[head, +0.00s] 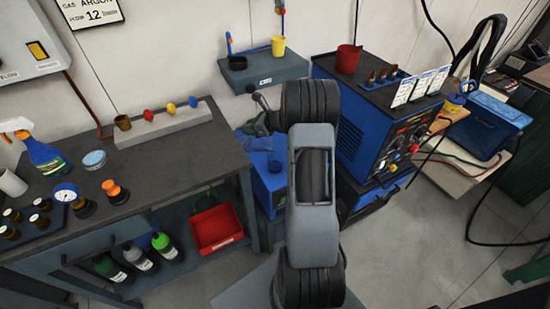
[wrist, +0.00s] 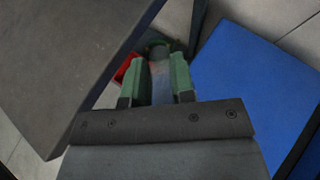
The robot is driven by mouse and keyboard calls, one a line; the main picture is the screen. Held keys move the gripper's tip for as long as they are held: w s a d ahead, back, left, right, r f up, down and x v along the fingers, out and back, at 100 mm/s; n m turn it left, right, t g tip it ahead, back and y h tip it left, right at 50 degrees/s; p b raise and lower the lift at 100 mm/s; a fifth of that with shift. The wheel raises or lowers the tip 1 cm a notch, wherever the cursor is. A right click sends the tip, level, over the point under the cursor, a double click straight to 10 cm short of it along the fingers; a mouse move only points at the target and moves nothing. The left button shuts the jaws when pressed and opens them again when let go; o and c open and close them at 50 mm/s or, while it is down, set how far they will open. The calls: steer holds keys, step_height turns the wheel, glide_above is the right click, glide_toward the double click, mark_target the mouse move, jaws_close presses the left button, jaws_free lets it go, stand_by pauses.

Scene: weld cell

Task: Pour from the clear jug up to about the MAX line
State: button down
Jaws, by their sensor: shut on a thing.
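In the wrist view my gripper (wrist: 164,62) has its two green fingers shut on a pale, see-through thing (wrist: 162,88), which looks like part of the clear jug. Only a narrow strip of it shows, so its tilt and contents cannot be told. A blue box (head: 268,183) stands low between the workbench and the welder, partly behind my arm. Its blue top (wrist: 250,80) shows at the right in the wrist view. I cannot make out a MAX line in either view.
The dark workbench (head: 165,158) is at the left, its edge close to my gripper in the wrist view. A red bin (head: 216,228) and several bottles sit on its lower shelf. The blue welder (head: 350,130) stands right of my arm. Open floor lies at the lower right.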

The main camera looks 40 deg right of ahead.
steer(key=shift+s+d+r+t+b, duration=0.15)
steer(key=shift+t+b, duration=0.15)
steer(key=shift+b, duration=0.45)
stand_by(0.3)
steer(key=shift+s+d+r+t+y+b, duration=0.2)
steer(key=shift+s+r+t+y+b, duration=0.3)
steer(key=shift+b, duration=0.35)
stand_by(2.1)
steer(key=w+a+g+p, duration=0.1)
steer(key=p, duration=0.3)
steer(key=w+g+h+p, duration=0.1)
steer(key=p, duration=0.3)
steer(key=shift+w+a+r+g+h, duration=0.2)
steer(key=shift+w+a+g+h, duration=0.1)
steer(key=shift+w+a, duration=0.05)
steer(key=p, duration=0.1)
steer(key=f+g, duration=0.1)
steer(key=f+h+p, duration=0.1)
steer(key=shift+w+a+f+g+p, duration=0.2)
steer(key=shift+w+a+g+p, duration=0.1)
steer(key=shift+w, duration=0.1)
steer(key=shift+w+f, duration=0.1)
steer(key=shift+f, duration=0.2)
steer(key=shift+w+r+g+p, duration=0.1)
steer(key=shift+r+g+p, duration=0.25)
steer(key=shift+p, duration=0.7)
steer(key=shift+r+p, duration=0.2)
steer(key=shift+p, duration=0.1)
